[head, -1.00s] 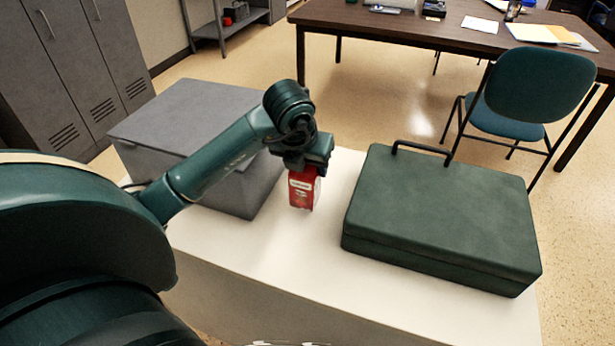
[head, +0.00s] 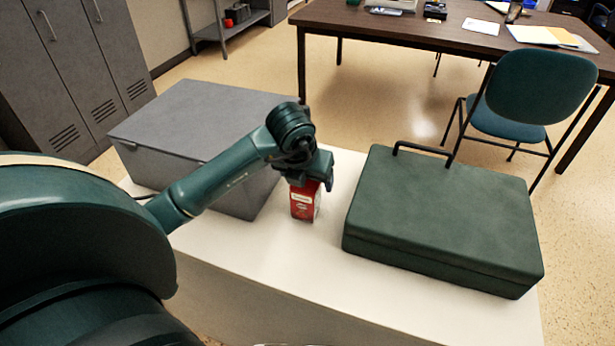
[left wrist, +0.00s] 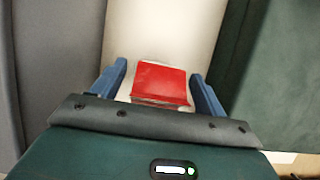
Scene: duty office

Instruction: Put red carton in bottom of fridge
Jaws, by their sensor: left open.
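The red carton (head: 304,203) stands upright on the white counter between a grey box and a green case. It also shows from above in the left wrist view (left wrist: 160,83). My left gripper (head: 312,184) points down over the carton's top. In the left wrist view its two blue fingers (left wrist: 160,88) are open, one on each side of the carton, with a small gap visible at each side. My right gripper is not in view. No fridge can be made out for certain.
The grey box (head: 205,115) stands left of the carton, and the green case (head: 440,215) with a black handle lies to its right. The white counter (head: 270,255) is bare in front. A brown desk (head: 400,22) and a teal chair (head: 540,95) stand behind.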

